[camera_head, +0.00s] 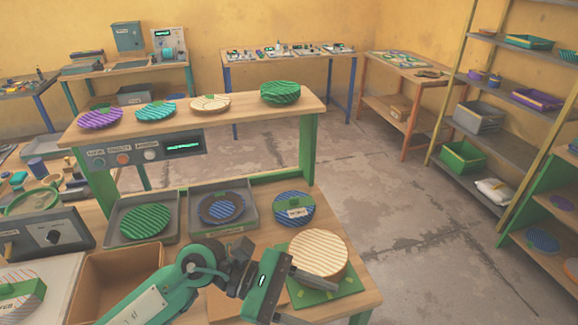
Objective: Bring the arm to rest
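My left gripper (312,302) comes in from the lower left over the front of the bench. Its two fingers look spread apart, with nothing visible between them. It is just in front of a cream striped round plate or stack (318,252) on a green square mat (350,284); I cannot tell whether it touches it. My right gripper is not in view.
Grey trays hold a green striped plate (145,221) and a dark-rimmed blue plate (221,208); a blue striped plate (294,208) lies beside them. Several plates, including a green stack (280,92), sit on the raised shelf (235,116). A cardboard box (100,284) is lower left. Floor at right is clear.

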